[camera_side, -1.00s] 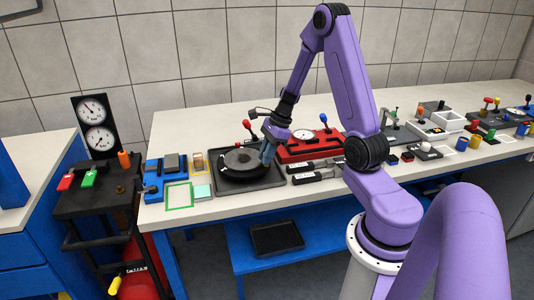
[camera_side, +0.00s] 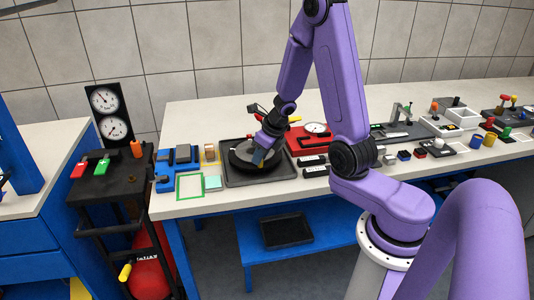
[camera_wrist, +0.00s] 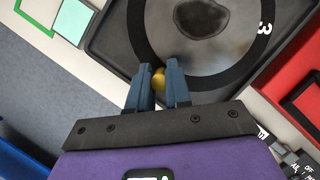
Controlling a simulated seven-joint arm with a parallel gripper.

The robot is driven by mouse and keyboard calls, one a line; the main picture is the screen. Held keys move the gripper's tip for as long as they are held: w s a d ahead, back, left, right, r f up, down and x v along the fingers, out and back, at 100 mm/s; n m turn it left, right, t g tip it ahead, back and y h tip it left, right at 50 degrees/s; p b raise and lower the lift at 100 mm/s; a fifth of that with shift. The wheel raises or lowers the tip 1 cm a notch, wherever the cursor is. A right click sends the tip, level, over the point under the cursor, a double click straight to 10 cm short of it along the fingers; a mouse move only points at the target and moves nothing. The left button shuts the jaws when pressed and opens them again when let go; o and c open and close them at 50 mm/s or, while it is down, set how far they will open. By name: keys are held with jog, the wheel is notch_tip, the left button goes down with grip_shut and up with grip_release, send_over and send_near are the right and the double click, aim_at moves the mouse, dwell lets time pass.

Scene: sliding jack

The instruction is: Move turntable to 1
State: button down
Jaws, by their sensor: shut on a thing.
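The turntable (camera_side: 240,158) is a dark round disc with a grey centre, set in a dark square tray (camera_side: 286,174) on the bench. In the wrist view the turntable (camera_wrist: 225,76) shows a black rim with a white "3" at the upper right and a dark patch in its centre. My gripper (camera_side: 258,160) is down at the front of the disc in the side view. In the wrist view my gripper (camera_wrist: 162,80) has its two blue fingers on either side of a small yellow knob (camera_wrist: 159,79) at the rim. Other numbers are hidden or out of view.
A red panel with a gauge (camera_side: 317,129) stands right of the tray. Blue blocks (camera_side: 178,156), a green frame (camera_side: 190,186) and a pale green square (camera_side: 212,183) are to the left. Dark devices with white labels (camera_side: 313,161) lie close at the right.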

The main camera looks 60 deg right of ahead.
aim_at(237, 158)
jog(key=w+a+m, duration=0.1)
jog(key=w+m+h, duration=0.1)
jog(key=m, duration=0.1)
jog(key=shift+w+a+m, duration=0.1)
jog(key=shift+a+m, duration=0.2)
jog(key=shift+a, duration=0.1)
jog(key=w+m, duration=0.1)
jog(key=m+h, duration=0.1)
jog(key=shift+w+a+m, duration=0.3)
jog(key=shift+w+m, duration=0.1)
jog(key=w+m+g+h, duration=0.1)
jog(key=w+m, duration=0.1)
jog(key=m, duration=0.1)
jog(key=shift+w+a, duration=0.1)
jog(key=shift+w, duration=0.05)
jog(key=shift+w+d+m+g+h, duration=0.1)
jog(key=shift+w+m+g+h, duration=0.15)
jog(key=shift+w+m, duration=0.35)
jog(key=shift+w+d+m+g+h, duration=0.1)
jog(key=shift+w+m+g+h, duration=0.15)
jog(key=shift+m, duration=0.65)
jog(key=shift+r, duration=0.1)
jog(key=c, duration=1.1)
grip_release()
jog(key=shift+w, duration=0.1)
jog(key=shift+o, duration=0.2)
jog(key=v, duration=1.7)
jog(key=shift+r, duration=0.2)
